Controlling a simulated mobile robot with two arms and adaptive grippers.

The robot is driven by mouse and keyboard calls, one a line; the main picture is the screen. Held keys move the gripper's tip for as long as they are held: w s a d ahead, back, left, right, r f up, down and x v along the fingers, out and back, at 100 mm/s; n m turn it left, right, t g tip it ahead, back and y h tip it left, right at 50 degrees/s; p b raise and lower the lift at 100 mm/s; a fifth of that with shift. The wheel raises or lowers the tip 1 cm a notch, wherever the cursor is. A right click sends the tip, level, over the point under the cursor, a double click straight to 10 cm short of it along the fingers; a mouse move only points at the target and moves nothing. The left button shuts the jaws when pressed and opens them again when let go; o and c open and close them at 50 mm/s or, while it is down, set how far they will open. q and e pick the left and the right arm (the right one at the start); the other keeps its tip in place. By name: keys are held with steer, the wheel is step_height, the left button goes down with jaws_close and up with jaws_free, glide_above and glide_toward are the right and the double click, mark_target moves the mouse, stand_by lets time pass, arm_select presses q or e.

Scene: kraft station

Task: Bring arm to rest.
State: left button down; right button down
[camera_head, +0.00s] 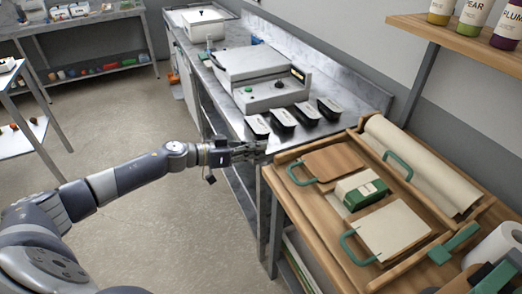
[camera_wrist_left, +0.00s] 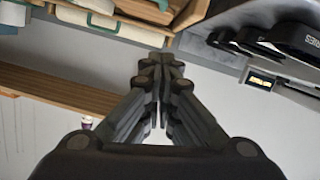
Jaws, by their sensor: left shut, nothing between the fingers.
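My left arm (camera_head: 125,178) reaches in from the lower left in the head view. Its gripper (camera_head: 258,151) is by the front edge of the metal counter, close to the near corner of the wooden table. In the left wrist view the left gripper's fingers (camera_wrist_left: 160,65) are together with nothing between them. My right gripper is not in view.
The wooden table (camera_head: 290,200) holds cutting boards with green handles, a green box (camera_head: 361,190) and a paper roll (camera_head: 420,160). Several black containers (camera_head: 283,120) stand on the metal counter (camera_head: 340,97) before a grey machine (camera_head: 265,80). Open floor (camera_head: 150,110) lies at left.

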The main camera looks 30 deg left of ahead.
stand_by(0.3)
